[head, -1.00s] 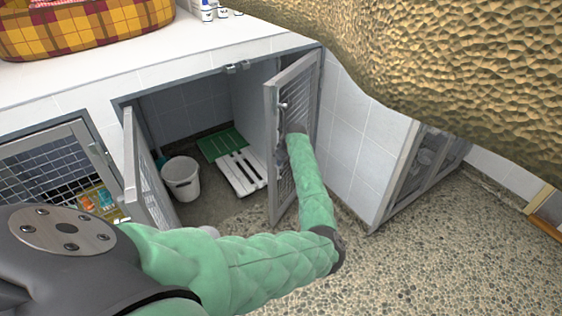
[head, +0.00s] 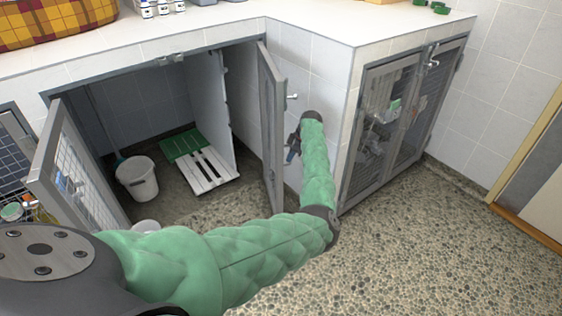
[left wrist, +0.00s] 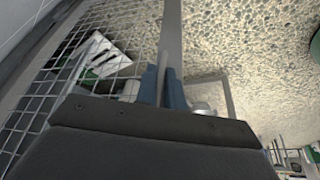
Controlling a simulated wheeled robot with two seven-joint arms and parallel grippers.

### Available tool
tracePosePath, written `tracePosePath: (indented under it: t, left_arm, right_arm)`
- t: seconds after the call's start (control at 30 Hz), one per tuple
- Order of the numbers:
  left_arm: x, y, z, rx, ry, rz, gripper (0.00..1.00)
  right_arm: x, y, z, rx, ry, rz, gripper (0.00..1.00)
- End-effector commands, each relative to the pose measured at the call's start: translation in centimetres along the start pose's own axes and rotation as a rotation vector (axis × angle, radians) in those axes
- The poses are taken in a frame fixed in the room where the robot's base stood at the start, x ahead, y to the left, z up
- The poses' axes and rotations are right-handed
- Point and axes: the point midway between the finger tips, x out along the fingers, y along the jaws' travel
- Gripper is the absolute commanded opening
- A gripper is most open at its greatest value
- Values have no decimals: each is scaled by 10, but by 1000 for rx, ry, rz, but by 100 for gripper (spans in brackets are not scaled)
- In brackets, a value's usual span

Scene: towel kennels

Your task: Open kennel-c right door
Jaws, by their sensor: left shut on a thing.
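The middle kennel (head: 95,68) stands open, its right door (head: 270,130) swung outward and seen nearly edge-on. A small latch knob (head: 292,96) shows on that door's outer side. My left gripper (head: 292,150) is at the door's outer side, partly hidden by its own wrist. In the left wrist view, the blue fingers (left wrist: 163,88) are shut on the door's grey frame bar (left wrist: 173,35), with wire mesh (left wrist: 60,85) on the left. The kennel's left door (head: 75,165) is also open. My right gripper is out of view. No label reads as kennel-c.
Inside the kennel are a white bucket (head: 137,180) and a green and white slatted board (head: 203,165). Another kennel with closed mesh doors (head: 400,120) stands at the right. The pebbled floor (head: 400,250) in front is clear.

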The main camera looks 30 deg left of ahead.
Motion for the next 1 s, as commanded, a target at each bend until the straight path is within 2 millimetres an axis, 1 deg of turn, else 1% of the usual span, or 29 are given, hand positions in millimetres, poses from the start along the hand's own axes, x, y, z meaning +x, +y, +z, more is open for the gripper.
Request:
tracePosePath:
  t: [0.03,0.2,0.4,0.67,0.7,0.77,0.8,1.0]
  left_arm:
    - [0,3,8,5,-2,-2,0]
    - [-5,10,19,5,-2,-2,0]
    - [-8,13,23,4,-3,-1,0]
    - [-8,13,22,4,-3,-1,0]
    - [-8,13,22,3,-3,-1,12]
    - [-8,13,22,3,-2,-1,24]
    - [-8,13,22,3,-2,0,32]
    - [-8,13,22,3,-2,0,32]
  right_arm:
    - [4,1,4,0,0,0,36]
    - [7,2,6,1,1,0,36]
    - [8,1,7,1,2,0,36]
    - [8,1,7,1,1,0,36]
    - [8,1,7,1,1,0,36]
    - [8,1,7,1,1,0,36]
    - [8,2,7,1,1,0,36]
    - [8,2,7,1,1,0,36]
